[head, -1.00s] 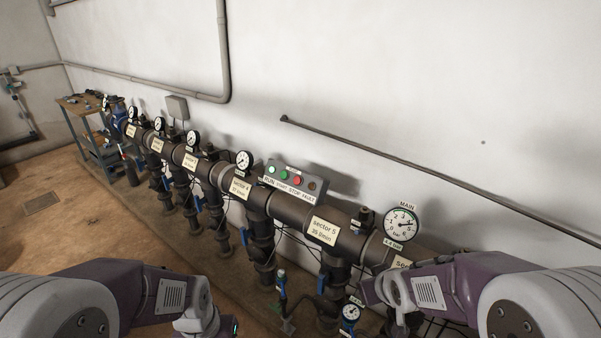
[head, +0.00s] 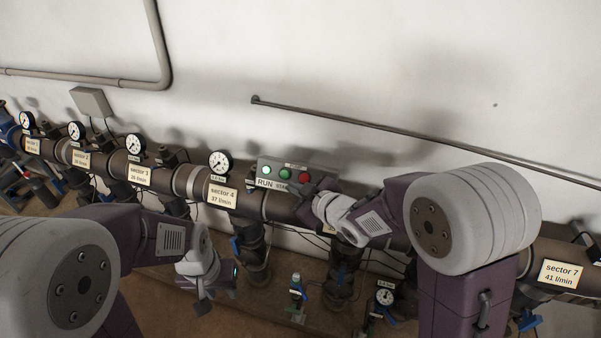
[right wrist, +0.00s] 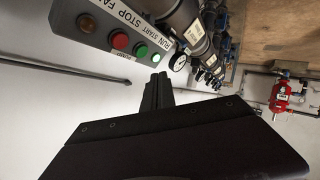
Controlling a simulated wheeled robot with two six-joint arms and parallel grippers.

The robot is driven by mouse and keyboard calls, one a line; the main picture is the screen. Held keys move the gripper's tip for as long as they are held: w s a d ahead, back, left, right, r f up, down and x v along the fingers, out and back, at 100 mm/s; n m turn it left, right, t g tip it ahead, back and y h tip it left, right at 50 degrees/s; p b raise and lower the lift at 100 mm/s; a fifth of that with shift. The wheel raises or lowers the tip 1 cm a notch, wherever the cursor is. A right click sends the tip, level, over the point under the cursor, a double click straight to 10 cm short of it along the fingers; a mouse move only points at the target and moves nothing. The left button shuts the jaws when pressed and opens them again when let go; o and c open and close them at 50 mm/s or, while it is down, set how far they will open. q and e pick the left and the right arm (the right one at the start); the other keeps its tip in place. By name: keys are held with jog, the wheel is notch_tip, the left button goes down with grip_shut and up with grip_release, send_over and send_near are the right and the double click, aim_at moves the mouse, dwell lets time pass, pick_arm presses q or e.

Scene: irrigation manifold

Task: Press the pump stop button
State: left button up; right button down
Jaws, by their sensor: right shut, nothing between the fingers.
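The red stop button (head: 304,177) sits on the grey control box (head: 277,164), right of two green round fittings. In the right wrist view the red button (right wrist: 120,40) lies between an amber lamp (right wrist: 88,24) and a green button (right wrist: 141,50); the STOP label is readable. My right gripper (right wrist: 159,76) is shut and empty, its tips beside the box near the green end, apart from the red button in the picture. In the head view my right wrist covers the box's right end and the fingertips cannot be made out. My left gripper (head: 204,300) hangs low in front of the pipe; its fingers are unclear.
The dark manifold pipe (head: 171,181) runs behind and below both arms, with gauges such as this white one (head: 219,162) and sector labels. A handrail (head: 390,134) crosses the white wall above the box. A red fitting (right wrist: 285,95) shows at right in the right wrist view.

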aim_at(304, 182)
jog(key=w+f, duration=0.1)
jog(key=w, duration=0.1)
jog(key=w+d+f, duration=0.1)
jog(key=w+f, duration=0.1)
jog(key=w+d+f, duration=0.1)
jog(key=w, duration=0.2)
jog(key=shift+d+f, duration=0.15)
jog(key=shift+d, duration=0.1)
dwell(0.3)
dwell(1.9)
jog(key=shift+w+f, duration=0.2)
jog(key=shift+w, duration=0.2)
jog(key=shift+w+d+f+b, duration=0.2)
jog(key=shift+w+f+b, duration=0.1)
jog(key=shift+w, duration=0.1)
dwell(0.8)
jog(key=shift+r, duration=0.1)
jog(key=shift+s+a+r, duration=0.15)
jog(key=shift+s+r, duration=0.05)
jog(key=shift+s, duration=0.2)
jog(key=shift+s+a+r, duration=0.1)
jog(key=shift+s+r, duration=0.1)
jog(key=shift+s, duration=0.2)
